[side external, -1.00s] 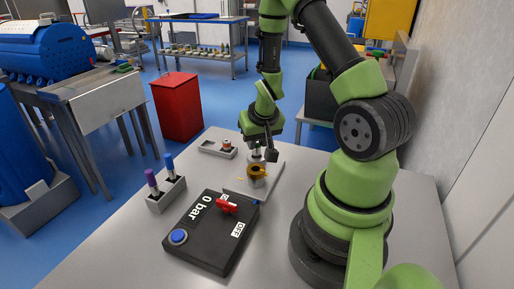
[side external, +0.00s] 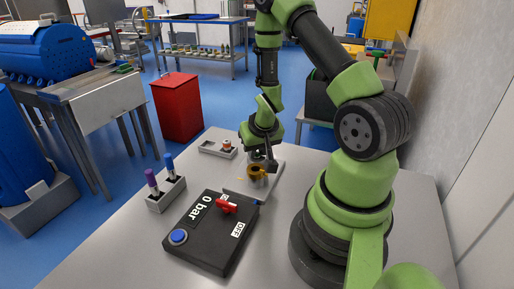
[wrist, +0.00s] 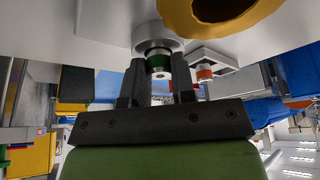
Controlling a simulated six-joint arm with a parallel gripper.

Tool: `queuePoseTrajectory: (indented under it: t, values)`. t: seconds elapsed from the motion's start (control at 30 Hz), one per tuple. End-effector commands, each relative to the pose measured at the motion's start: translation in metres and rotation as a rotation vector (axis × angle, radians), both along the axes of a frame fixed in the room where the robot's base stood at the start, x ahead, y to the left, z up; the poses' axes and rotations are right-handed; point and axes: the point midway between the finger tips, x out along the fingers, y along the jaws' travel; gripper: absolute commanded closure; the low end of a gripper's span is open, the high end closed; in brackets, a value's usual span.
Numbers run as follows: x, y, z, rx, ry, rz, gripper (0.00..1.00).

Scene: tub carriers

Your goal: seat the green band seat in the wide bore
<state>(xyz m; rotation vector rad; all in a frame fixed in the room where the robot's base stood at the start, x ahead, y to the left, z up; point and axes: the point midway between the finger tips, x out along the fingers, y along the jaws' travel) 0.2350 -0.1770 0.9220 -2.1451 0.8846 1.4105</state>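In the wrist view, my gripper (wrist: 159,84) is shut on the green band seat (wrist: 158,61), a small metallic cylinder with a dark green band. The seat's far end meets a round grey collar (wrist: 157,35) on the pale block; I cannot tell how far it is inside. The collar's opening is hidden by the seat. A brass-coloured ring with a dark wide opening (wrist: 200,22) lies right beside the collar. In the side view, my gripper (side external: 262,158) is low, just behind the brass ring (side external: 257,171), and the seat is hidden.
A grey tray (side external: 207,148) holds an orange-banded seat (side external: 227,145). A black control box (side external: 205,250) with a red valve handle (side external: 226,207) and a "0 bar" display stands in front. A grey rack (side external: 167,196) holds purple and blue pens. The table's front left is clear.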

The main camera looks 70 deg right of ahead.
Motion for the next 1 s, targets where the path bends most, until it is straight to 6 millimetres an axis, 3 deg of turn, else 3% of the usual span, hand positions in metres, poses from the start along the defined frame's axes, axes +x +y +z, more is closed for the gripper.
queuePoseTrajectory:
  t: [0.03, 0.1, 0.27, 0.4, 0.7, 1.0]
  values:
    - [0.001, -0.001, -0.01, 0.005, 0.005, -0.001, 0.67]
    - [0.001, -0.001, -0.01, 0.005, 0.005, -0.001, 0.57]
    - [0.002, -0.001, -0.007, 0.003, 0.004, -0.002, 0.57]
    - [0.001, -0.001, 0.007, 0.003, 0.004, 0.0, 0.5]
    - [-0.013, 0.013, 0.052, 0.003, 0.004, 0.0, 0.5]
    - [-0.018, 0.022, 0.075, 0.006, 0.001, 0.005, 0.5]
